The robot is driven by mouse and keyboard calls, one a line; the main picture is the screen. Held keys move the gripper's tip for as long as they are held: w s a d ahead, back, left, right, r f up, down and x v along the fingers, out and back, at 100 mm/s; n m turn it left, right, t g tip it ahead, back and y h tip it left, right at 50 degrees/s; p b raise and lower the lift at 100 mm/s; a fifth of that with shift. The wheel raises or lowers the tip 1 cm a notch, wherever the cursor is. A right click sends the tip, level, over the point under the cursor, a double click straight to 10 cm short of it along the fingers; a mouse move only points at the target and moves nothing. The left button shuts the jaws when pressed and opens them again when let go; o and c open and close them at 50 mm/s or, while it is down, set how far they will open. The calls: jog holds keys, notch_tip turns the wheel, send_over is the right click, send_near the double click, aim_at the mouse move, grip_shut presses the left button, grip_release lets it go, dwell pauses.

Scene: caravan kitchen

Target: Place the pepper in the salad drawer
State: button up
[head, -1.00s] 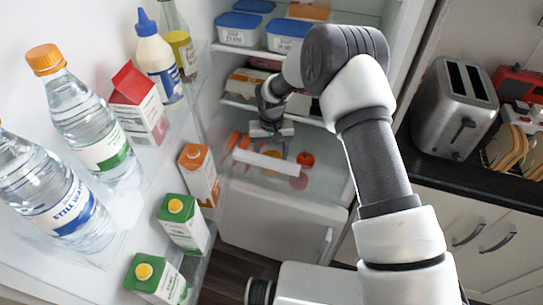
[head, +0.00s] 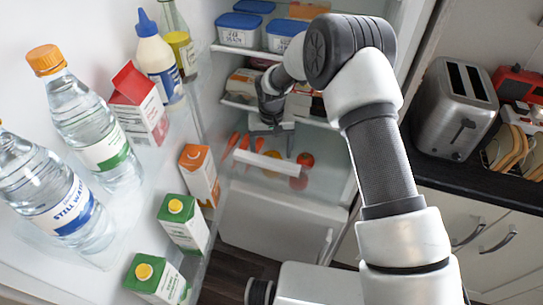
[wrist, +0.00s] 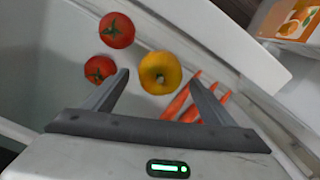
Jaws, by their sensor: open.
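The yellow pepper (wrist: 160,73) lies in the salad drawer (wrist: 218,40), with tomatoes on its left and carrots on its right in the wrist view. In the head view the pepper (head: 271,155) shows only as a small yellow patch behind the drawer's white front (head: 258,163). My gripper (wrist: 160,80) is open and empty. Its two fingers point down at the drawer, one on either side of the pepper in the picture, and the pepper looks to be beyond the fingertips. In the head view my gripper (head: 271,127) is above the drawer, inside the fridge.
Two tomatoes (wrist: 117,30) and several carrots (wrist: 184,100) share the drawer. A fridge shelf with packages (head: 245,85) is close to my wrist. The open door at left holds bottles (head: 90,125) and cartons (head: 184,222). A toaster (head: 456,110) stands on the counter at right.

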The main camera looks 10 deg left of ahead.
jog(key=d+r+t, duration=0.1)
jog(key=d+r, duration=0.2)
jog(key=r, duration=0.7)
jog(key=d+r, duration=0.3)
jog(key=r, duration=0.6)
jog(key=s+d+r+m+t, duration=0.1)
jog(key=s+d+r, duration=0.3)
jog(key=d+r, duration=0.15)
jog(key=s+d+r+t, duration=0.1)
jog(key=s+d+r, duration=0.3)
jog(key=r, duration=0.2)
jog(key=s+d+r+m+t, duration=0.1)
jog(key=s+d+r, duration=0.1)
jog(key=s+d, duration=0.3)
jog(key=s+d+r+m+t, duration=0.1)
jog(key=s+d+r, duration=0.2)
jog(key=s, duration=1.1)
jog(key=d, duration=0.3)
jog(key=shift+s+t, duration=0.25)
jog(key=shift+t, duration=0.05)
jog(key=shift+c, duration=0.4)
